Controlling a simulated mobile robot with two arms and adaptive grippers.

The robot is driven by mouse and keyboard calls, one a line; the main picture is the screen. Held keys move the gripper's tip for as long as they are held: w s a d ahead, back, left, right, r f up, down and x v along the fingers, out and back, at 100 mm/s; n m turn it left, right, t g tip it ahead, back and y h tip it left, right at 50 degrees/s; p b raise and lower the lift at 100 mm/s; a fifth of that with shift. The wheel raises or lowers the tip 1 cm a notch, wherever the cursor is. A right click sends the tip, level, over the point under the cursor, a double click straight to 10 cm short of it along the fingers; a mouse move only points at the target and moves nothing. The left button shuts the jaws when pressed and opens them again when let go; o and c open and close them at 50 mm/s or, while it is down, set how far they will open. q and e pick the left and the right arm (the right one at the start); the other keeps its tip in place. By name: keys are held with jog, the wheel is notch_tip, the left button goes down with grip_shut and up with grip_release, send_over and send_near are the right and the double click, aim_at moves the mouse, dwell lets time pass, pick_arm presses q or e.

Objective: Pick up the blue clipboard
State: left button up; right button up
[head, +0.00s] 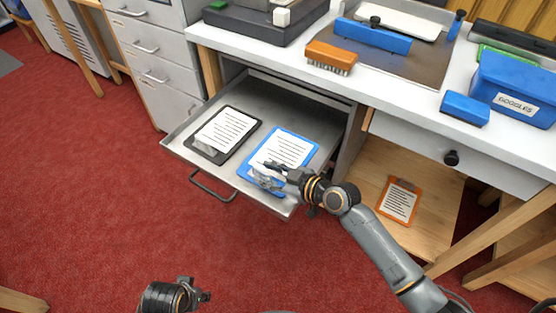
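The blue clipboard (290,146) lies with a printed sheet on it in the right part of an open grey metal drawer (243,86). My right gripper (268,172) is over the near end of the clipboard, at its silver clip. It covers part of that end, and I cannot tell whether its fingers are apart or closed on anything. The clipboard looks flat on the drawer floor. My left gripper (197,292) is low at the bottom of the view, over the red floor, away from the drawer. It looks open and empty.
A black clipboard (245,124) lies left of the blue one in the drawer. An orange clipboard (399,202) is on the lower wooden shelf. The white bench top (385,101) overhangs the drawer's back and holds a brush (331,52) and a blue goggles bin (515,84).

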jog(key=shift+w+a+f, duration=0.3)
jog(key=shift+w+a, duration=0.1)
jog(key=shift+a, duration=0.1)
grip_shut()
jog(key=shift+r, duration=0.15)
